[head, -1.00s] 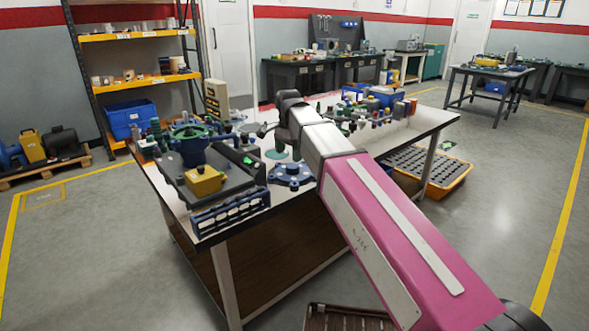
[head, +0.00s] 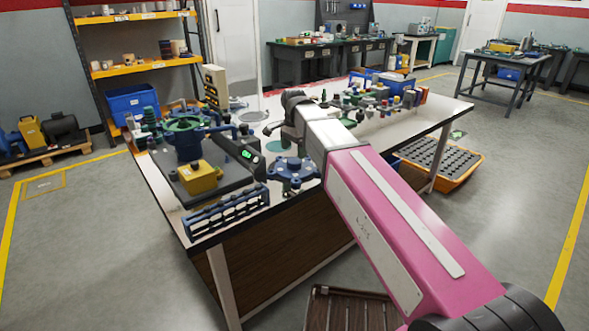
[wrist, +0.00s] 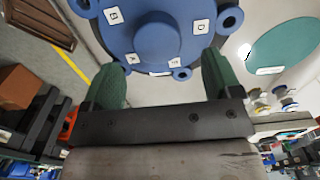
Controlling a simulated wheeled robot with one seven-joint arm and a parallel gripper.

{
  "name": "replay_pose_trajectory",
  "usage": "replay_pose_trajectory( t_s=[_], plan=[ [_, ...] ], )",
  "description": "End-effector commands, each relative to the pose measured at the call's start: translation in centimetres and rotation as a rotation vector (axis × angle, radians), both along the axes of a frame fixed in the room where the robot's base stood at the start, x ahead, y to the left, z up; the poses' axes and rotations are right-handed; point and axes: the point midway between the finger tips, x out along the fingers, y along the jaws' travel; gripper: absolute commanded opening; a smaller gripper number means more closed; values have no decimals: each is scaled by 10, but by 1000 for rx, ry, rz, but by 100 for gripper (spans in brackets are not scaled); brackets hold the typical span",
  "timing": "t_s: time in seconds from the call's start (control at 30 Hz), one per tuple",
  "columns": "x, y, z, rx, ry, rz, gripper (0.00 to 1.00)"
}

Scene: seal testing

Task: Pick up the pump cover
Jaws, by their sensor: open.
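The pump cover looks to be the blue round part with lugs (head: 293,168) near the table's front edge in the head view. In the wrist view a large blue round cover (wrist: 150,35) with a raised middle and white letter labels fills the top, partly cut off by the frame. My gripper (wrist: 161,82) is open, with its two green fingertips apart and the cover's lower edge between and beyond them. Nothing is held. Contact between fingers and cover cannot be told. In the head view my gripper's fingers are not clear.
A teal disc (wrist: 285,45) lies right of the cover. An orange crate (head: 460,187) stands on the floor.

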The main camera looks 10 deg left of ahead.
Motion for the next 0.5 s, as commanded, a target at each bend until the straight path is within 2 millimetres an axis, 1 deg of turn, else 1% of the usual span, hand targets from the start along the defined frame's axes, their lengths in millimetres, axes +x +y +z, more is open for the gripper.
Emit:
replay_pose_trajectory(
  t_s=[0.17,0.5],
  plan=[
    [-1,-1,-9,-1,1,0,84],
    [-1,-4,-49,-1,1,0,84]
  ],
)
